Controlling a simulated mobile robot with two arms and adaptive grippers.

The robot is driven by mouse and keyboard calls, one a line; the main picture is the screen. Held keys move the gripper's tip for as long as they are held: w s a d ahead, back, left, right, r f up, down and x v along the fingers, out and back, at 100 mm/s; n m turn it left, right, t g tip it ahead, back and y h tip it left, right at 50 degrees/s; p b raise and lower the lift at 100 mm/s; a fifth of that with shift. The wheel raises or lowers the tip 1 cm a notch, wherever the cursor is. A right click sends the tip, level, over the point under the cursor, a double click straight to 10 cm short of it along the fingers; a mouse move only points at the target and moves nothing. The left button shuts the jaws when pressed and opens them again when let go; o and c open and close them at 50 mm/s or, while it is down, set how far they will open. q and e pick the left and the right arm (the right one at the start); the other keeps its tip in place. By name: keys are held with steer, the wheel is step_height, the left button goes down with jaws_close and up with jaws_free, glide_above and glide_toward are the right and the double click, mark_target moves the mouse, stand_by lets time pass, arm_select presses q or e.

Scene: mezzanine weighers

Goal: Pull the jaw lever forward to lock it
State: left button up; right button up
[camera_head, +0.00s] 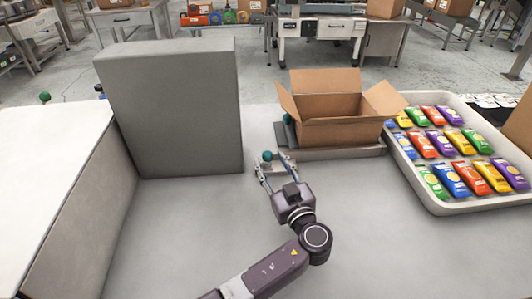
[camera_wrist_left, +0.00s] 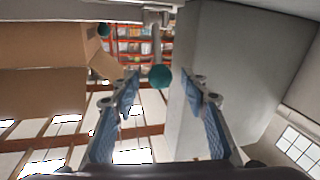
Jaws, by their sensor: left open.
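A teal ball knob (camera_head: 267,156) stands just past my left gripper's fingertips. It appears to be the jaw lever's end; in the left wrist view the knob (camera_wrist_left: 160,75) sits on a pale stem (camera_wrist_left: 157,45). My left gripper (camera_head: 270,163) is open, with a finger to either side of the knob; in the left wrist view its tips (camera_wrist_left: 161,84) show a gap around it. I cannot tell whether they touch it. A grey fixture (camera_head: 350,154) lies under an open cardboard box (camera_head: 330,130). My right gripper is not in view.
A tall grey block (camera_head: 178,115) stands left of the gripper. A white tray (camera_head: 440,208) of colourful packets is at the right. A second teal knob (camera_wrist_left: 103,30) shows in the left wrist view. The grey table (camera_head: 400,260) is clear in front.

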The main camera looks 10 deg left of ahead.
mark_target(268, 154)
arm_select(q)
steer(key=shift+x, duration=1.65)
steer(key=shift+c, duration=0.2)
jaws_close()
